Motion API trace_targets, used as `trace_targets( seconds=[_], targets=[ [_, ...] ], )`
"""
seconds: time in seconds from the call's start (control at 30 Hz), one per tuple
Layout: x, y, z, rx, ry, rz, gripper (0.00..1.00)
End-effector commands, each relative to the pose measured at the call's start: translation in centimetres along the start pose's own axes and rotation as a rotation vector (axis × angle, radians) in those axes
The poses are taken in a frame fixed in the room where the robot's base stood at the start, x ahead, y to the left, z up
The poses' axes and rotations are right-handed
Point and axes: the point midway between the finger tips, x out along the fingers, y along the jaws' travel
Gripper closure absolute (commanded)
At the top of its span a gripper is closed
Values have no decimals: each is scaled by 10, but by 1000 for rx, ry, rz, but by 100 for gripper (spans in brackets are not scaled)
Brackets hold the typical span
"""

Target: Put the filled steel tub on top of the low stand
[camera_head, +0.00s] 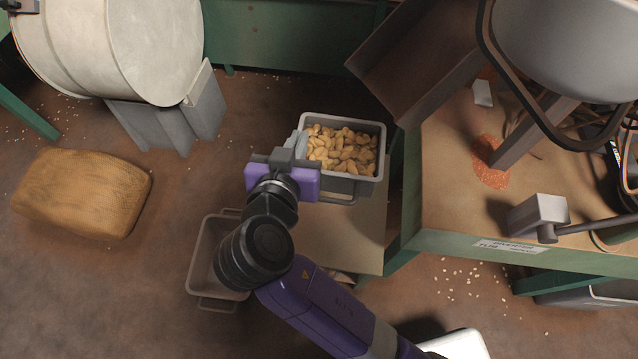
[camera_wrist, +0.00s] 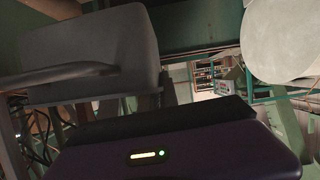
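The grey steel tub (camera_head: 381,152), filled with tan nuts, shows in the head view at the far end of the low stand (camera_head: 345,240), a flat tan top. The tub looks upright. I cannot tell whether it rests on something or hangs above the stand. My gripper (camera_head: 298,146), with its purple body, is at the tub's left wall and overlaps its rim. Its fingertips are not clear enough to tell whether they are shut on the wall. In the wrist view, my purple gripper body fills the bottom and the nuts do not show.
An empty grey tub (camera_head: 199,262) lies on the floor left of the stand, partly under my arm. A green-edged workbench (camera_head: 450,215) stands close on the right, with a sloping chute (camera_head: 415,65) beyond. A sack (camera_head: 82,193) and a big drum (camera_head: 150,50) are left.

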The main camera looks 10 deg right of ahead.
Motion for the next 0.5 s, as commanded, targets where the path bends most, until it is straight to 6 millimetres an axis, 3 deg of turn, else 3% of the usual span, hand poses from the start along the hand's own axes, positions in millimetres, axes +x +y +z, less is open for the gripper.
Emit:
trace_targets(
  seconds=[0.5],
  targets=[
    [43,-6,104,-3,2,1,100]
  ],
)
